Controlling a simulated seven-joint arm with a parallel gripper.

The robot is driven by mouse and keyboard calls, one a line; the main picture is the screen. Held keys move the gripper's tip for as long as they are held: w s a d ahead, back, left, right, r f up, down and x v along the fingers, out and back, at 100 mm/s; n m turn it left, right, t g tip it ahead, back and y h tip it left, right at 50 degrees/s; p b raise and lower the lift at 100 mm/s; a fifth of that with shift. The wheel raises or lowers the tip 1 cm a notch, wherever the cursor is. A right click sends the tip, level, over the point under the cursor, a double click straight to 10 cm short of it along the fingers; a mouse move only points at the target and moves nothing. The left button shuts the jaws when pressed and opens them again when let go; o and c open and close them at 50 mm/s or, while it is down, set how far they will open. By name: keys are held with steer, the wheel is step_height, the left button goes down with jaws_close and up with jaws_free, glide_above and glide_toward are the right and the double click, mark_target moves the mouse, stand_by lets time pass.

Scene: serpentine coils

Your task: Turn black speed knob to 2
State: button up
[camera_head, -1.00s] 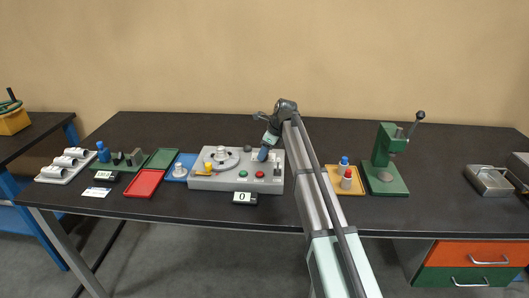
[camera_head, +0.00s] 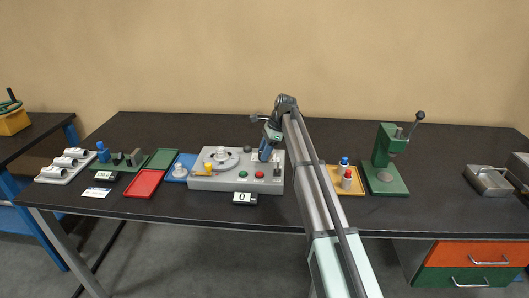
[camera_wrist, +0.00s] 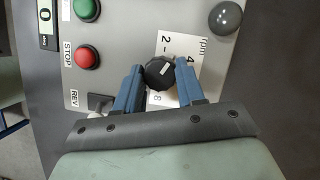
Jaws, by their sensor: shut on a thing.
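A short white pointer mark on the knob faces up and right in the wrist view, roughly toward the 4. My gripper (camera_wrist: 160,67) has its two blue fingers on either side of the knob and is shut on it. In the head view my gripper (camera_head: 264,154) is at the right rear of the grey winding machine (camera_head: 212,182), and hides the knob there.
The panel carries a red STOP button (camera_wrist: 87,57), a green button (camera_wrist: 86,9), a REV lever (camera_wrist: 98,104) and a grey ball knob (camera_wrist: 225,18). A display reading 0 (camera_head: 243,198) is in front. A yellow tray (camera_head: 357,191) with bottles and a green press (camera_head: 384,176) stand right.

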steer(key=n, duration=0.2)
steer(key=n+g+h, duration=0.1)
steer(key=n, duration=0.2)
steer(key=shift+w+a+g, duration=0.1)
steer(key=shift+w+g, duration=0.05)
steer(key=shift+g, duration=0.15)
steer(key=shift+n, duration=0.3)
steer(key=o, duration=1)
steer(key=shift+o, duration=0.2)
steer(key=v, duration=0.7)
steer(key=shift+r, duration=0.25)
steer(key=shift+w, duration=0.1)
